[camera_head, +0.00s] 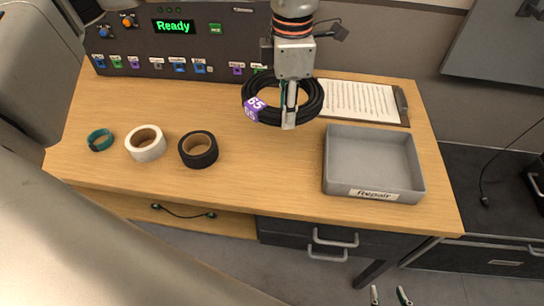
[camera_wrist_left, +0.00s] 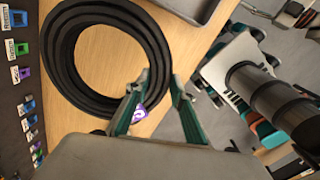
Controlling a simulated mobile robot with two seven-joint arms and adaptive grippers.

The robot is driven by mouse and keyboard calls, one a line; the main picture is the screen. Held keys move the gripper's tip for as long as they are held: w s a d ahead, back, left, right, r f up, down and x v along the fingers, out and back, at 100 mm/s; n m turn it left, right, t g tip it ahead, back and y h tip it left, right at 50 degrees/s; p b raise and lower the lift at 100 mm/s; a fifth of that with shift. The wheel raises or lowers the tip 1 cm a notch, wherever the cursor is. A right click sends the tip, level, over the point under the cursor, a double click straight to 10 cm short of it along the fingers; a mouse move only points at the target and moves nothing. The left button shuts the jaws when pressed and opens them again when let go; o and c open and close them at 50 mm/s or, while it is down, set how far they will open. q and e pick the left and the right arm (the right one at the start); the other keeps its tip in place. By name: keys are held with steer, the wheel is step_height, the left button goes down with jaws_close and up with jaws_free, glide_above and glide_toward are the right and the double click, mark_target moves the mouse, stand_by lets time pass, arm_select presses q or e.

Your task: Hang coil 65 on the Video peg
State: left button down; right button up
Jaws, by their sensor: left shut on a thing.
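Coil 65 (camera_head: 313,106) is a black cable coil with a purple tag (camera_head: 254,106) reading 65. My left gripper (camera_head: 289,121) is shut on the coil's ring and holds it in front of the panel, over the back of the desk. In the left wrist view the coil (camera_wrist_left: 62,52) fills the upper left, with the ring by the fingers (camera_wrist_left: 158,105). A row of colored, labelled pegs (camera_head: 157,65) runs along the panel's lower edge; the labels are too small to tell which is Video. The coil covers part of the row's right end. My right gripper (camera_head: 390,296) is open and empty at the bottom edge.
A green tape roll (camera_head: 100,140), a white roll (camera_head: 146,145) and a black roll (camera_head: 198,150) lie on the left of the desk. A grey Repair tray (camera_head: 373,164) stands at right, with a clipboard (camera_head: 362,101) behind it. The desk's middle is clear.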

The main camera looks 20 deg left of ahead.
arm_select(q)
steer(key=n, duration=0.1)
steer(key=d+r+n, duration=0.1)
steer(key=n, duration=0.1)
steer(key=r+n, duration=0.1)
steer(key=n, duration=0.1)
steer(key=shift+d, duration=0.4)
steer(key=n, duration=0.1)
steer(key=d+r+n, duration=0.1)
steer(key=n, duration=0.1)
steer(key=shift+s, duration=0.1)
step_height(320, 180, down, 15)
steer(key=shift+f+b, duration=0.1)
steer(key=shift+b, duration=0.2)
steer(key=shift+f, duration=2.15)
